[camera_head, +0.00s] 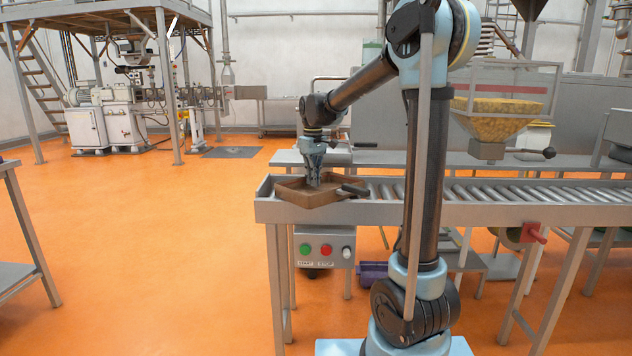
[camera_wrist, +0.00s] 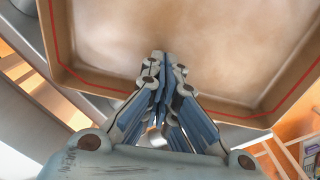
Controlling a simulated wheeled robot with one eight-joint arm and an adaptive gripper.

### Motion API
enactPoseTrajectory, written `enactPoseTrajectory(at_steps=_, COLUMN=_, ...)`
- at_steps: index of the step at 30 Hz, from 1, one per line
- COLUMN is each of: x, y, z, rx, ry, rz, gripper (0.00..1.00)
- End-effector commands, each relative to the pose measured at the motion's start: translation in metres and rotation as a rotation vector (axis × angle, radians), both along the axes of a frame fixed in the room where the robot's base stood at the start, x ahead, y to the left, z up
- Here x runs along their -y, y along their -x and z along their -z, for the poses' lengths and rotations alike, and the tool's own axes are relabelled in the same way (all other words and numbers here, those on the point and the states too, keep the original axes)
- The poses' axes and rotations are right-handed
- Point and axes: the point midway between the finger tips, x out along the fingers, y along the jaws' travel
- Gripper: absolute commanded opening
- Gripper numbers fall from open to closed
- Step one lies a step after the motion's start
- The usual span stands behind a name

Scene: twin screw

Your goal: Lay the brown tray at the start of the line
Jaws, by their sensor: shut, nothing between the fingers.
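The brown tray (camera_head: 303,196) lies at the left end of the roller conveyor (camera_head: 480,212), its near edge close to the conveyor's front rail. In the wrist view, the tray (camera_wrist: 215,45) fills the upper part, empty inside, with a red line along its inner wall. My gripper (camera_head: 313,182) points down over the tray in the head view. In the wrist view, my gripper's fingertips (camera_wrist: 165,58) are together over the tray's floor near one wall, with nothing between them. I cannot tell whether they touch the tray.
A black handle (camera_head: 354,190) is beside the tray's right side. The rollers (camera_head: 500,193) to the right are clear. A yellow-filled hopper (camera_head: 497,125) stands over the line. A button box (camera_head: 324,248) hangs below the conveyor's left end. A grey table edge (camera_head: 20,240) is at far left.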

Motion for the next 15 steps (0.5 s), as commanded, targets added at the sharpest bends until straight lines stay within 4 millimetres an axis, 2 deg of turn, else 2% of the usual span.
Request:
enactPoseTrajectory(at_steps=10, x=-0.0010, y=-0.0006, z=-0.0001, rx=0.000, ry=0.000, rz=0.000, gripper=0.00)
enactPoseTrajectory(at_steps=15, x=-0.0081, y=-0.0082, z=-0.0002, rx=0.000, ry=0.000, rz=-0.001, gripper=0.00)
